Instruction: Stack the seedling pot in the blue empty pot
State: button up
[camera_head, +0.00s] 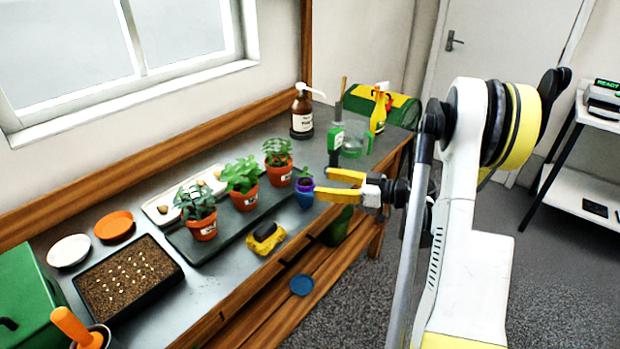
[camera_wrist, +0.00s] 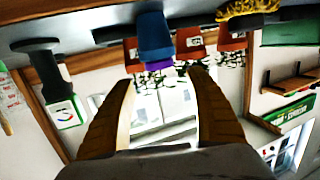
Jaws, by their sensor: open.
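A blue pot (camera_head: 305,199) stands upright near the front edge of the bench. A purple pot (camera_head: 304,187) with a small green seedling (camera_head: 305,176) sits in its mouth, with only its purple upper part showing. In the wrist view, which is upside down, the blue pot (camera_wrist: 155,38) and the purple rim (camera_wrist: 158,65) show beyond the fingertips. My gripper (camera_head: 322,183) is open and empty, just right of the pots, its yellow fingers pointing at them. Both fingers of my gripper (camera_wrist: 161,78) are spread apart in the wrist view. How deep the purple pot sits is hidden.
Several potted plants in terracotta pots (camera_head: 244,200) stand on a dark tray left of the pots. A yellow and black object (camera_head: 265,238) lies in front.

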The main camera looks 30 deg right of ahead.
jog(key=f+p+v, duration=0.1)
jog(key=v, duration=0.4)
jog(key=s+a+r+m+g+h, duration=0.1)
jog(key=a+r+m+g+h, duration=0.15)
jog(key=a, duration=0.55)
jog(key=s+a+r+m+g+h, duration=0.1)
jog(key=a+r+m+g, duration=0.2)
jog(key=a, duration=0.6)
jog(key=s+a+r+m+h, duration=0.1)
jog(key=s+a+h, duration=0.2)
jog(key=s, duration=0.5)
jog(key=s+a+r+h, duration=0.2)
jog(key=s+a+h, duration=0.1)
jog(key=s, duration=0.5)
jog(key=shift+s+a+m, duration=0.2)
jog(key=shift+a+m, duration=0.15)
jog(key=shift+a, duration=0.55)
